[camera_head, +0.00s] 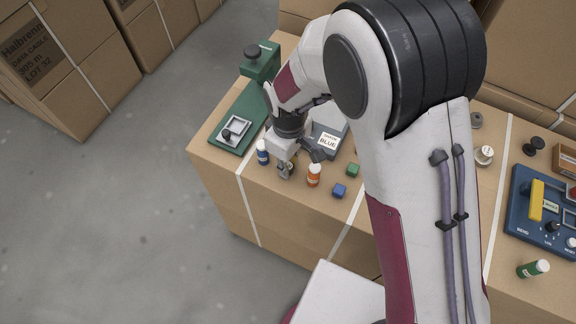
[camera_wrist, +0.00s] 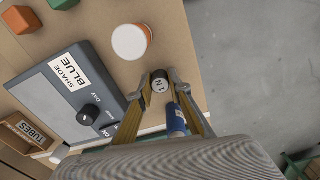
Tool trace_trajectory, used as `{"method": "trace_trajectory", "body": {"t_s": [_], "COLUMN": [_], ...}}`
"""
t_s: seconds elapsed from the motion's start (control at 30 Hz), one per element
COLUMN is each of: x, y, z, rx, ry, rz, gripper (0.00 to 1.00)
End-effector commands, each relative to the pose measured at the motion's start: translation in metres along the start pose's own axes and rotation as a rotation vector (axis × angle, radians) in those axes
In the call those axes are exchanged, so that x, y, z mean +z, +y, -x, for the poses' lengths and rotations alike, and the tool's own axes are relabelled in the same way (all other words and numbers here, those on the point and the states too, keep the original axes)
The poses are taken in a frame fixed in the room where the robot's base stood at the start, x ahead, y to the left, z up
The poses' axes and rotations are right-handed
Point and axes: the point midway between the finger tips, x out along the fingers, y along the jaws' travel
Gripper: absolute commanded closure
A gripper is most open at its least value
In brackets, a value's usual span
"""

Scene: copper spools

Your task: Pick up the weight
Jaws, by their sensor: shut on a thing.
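The weight (camera_wrist: 160,84) is a small grey cylinder with a pale, marked top. In the wrist view it sits between my fingertips, and my gripper (camera_wrist: 161,76) is shut on it. In the head view my gripper (camera_head: 287,168) is low over the near edge of the box top, between a blue bottle (camera_head: 262,153) and an orange bottle (camera_head: 313,176). The weight is mostly hidden by the fingers there, and I cannot tell whether it touches the surface.
A grey device labelled BLUE (camera_head: 328,139) stands behind the gripper. A green stand (camera_head: 240,117) is at left. A blue cube (camera_head: 339,191) and green cube (camera_head: 353,170) lie to the right. A blue panel (camera_head: 520,230) is far right. The front edge is close.

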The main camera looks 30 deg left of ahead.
Motion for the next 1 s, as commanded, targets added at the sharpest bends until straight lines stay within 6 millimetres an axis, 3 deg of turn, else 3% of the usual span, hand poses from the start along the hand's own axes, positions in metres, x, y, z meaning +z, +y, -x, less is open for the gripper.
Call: {"method": "trace_trajectory", "body": {"t_s": [0.43, 1.0], "x": [-0.001, -0.001], "y": [0.001, 0.001], "z": [0.015, 0.087], "rx": [0.001, 0.001], "ry": [0.002, 0.003], "rz": [0.0, 0.0], "gripper": [1.0, 1.0]}}
